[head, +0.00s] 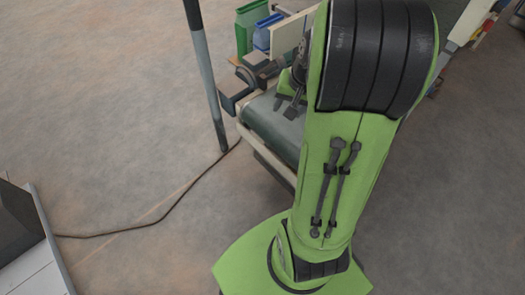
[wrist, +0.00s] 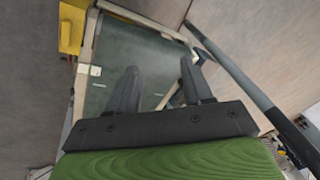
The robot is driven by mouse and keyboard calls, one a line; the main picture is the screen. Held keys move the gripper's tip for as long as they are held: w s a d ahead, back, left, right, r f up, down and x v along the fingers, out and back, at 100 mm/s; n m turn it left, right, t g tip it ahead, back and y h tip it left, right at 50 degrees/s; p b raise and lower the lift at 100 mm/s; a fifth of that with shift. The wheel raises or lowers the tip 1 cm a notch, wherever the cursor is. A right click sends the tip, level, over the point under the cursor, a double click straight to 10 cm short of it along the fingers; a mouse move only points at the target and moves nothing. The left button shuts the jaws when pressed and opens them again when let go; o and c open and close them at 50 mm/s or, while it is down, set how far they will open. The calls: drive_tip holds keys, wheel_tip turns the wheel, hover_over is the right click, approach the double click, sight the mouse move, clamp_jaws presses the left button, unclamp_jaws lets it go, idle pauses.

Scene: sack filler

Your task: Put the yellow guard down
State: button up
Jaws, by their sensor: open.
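A yellow piece (wrist: 72,27) shows in the upper left of the wrist view, beside the light frame of a green-topped bench or conveyor. I cannot tell whether it is the yellow guard. My gripper (wrist: 158,70) is open over the green surface (wrist: 125,50), with nothing visible between its two dark fingers. The yellow piece lies off to the left of the fingers, apart from them. In the head view my gripper (head: 287,103) is small, above the dark green surface (head: 270,125), and partly hidden by my arm. No yellow guard can be made out there.
A dark upright pole (head: 206,80) stands left of the bench; it also crosses the right of the wrist view (wrist: 245,80). A green box (head: 250,28) and a blue container (head: 264,33) are at the back. A cable (head: 160,218) crosses the otherwise clear floor.

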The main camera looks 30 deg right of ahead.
drive_tip(key=s+a+r+n+t, duration=0.1)
drive_tip(key=s+a+r+n, duration=0.3)
drive_tip(key=a, duration=0.4)
drive_tip(key=s+a+r+n+t, duration=0.1)
drive_tip(key=s+a+r+n, duration=0.3)
drive_tip(key=s+a, duration=0.4)
drive_tip(key=shift+s+a+r+n, duration=0.3)
drive_tip(key=shift+s+r+n, duration=0.1)
drive_tip(key=shift+s+r, duration=0.35)
drive_tip(key=shift+w+r, duration=0.1)
drive_tip(key=shift+r, duration=0.05)
